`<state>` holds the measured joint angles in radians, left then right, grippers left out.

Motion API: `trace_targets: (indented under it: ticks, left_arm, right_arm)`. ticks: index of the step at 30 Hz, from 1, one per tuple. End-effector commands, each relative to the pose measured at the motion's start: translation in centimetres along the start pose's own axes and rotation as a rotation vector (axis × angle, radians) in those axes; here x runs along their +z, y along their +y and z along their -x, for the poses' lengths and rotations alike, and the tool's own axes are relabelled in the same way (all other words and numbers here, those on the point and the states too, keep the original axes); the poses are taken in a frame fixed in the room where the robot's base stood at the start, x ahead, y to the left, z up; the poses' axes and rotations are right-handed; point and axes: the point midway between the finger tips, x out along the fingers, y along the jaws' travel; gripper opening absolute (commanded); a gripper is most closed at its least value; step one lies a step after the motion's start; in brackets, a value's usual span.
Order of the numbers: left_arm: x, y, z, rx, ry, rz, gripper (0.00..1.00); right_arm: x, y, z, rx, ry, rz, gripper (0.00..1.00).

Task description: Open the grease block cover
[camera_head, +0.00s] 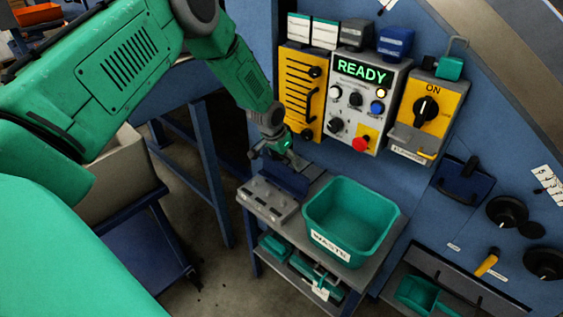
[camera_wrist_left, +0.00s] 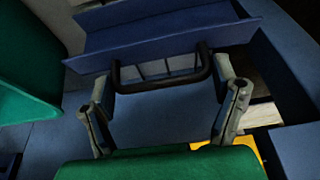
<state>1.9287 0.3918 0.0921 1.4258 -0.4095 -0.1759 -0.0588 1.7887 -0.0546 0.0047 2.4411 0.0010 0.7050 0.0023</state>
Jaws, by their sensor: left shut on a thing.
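The grease block (camera_head: 266,201) is a grey block with several small dark fittings on top, on the grey shelf beside the waste bin. A blue plate (camera_head: 287,180), which looks like its cover, stands tilted up at the block's back edge, and the fittings are exposed. My left gripper (camera_head: 270,152) is just above this plate. In the left wrist view, a black U-shaped handle (camera_wrist_left: 160,80) on a blue panel (camera_wrist_left: 165,40) lies between the fingers of my left gripper (camera_wrist_left: 165,97), which is shut on it. The exact finger contact is hard to see. My right gripper is out of view.
A green waste bin (camera_head: 349,215) stands right of the block. Behind are a yellow slotted panel (camera_head: 302,92), a control box (camera_head: 366,92) reading READY and a yellow ON switch box (camera_head: 426,112). Green items (camera_head: 300,263) lie on the shelf below.

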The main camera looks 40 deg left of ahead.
Motion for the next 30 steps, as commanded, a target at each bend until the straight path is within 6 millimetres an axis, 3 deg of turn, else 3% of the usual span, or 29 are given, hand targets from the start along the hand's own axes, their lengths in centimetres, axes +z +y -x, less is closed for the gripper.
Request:
trace_targets:
  ticks: [10, 27, 28, 29, 30]
  left_arm:
    - [-0.97, -0.2, -1.12, -0.003, 0.005, 0.0, 0.29]
    - [-1.13, -0.18, -1.27, -0.003, 0.004, -0.001, 0.29]
    - [-1.13, -0.18, -1.27, -0.003, 0.004, -0.001, 0.84]
    - [-1.14, -0.18, -1.27, -0.003, 0.004, -0.001, 0.93]
    - [-1.13, -0.16, -1.27, -0.003, 0.004, -0.001, 0.93]
  right_arm:
    - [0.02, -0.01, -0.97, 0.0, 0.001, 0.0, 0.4]
    - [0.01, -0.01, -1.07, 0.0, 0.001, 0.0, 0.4]
    - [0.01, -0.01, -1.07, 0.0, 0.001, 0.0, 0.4]
    - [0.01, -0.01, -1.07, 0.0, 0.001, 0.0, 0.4]
    - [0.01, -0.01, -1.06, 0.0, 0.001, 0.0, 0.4]
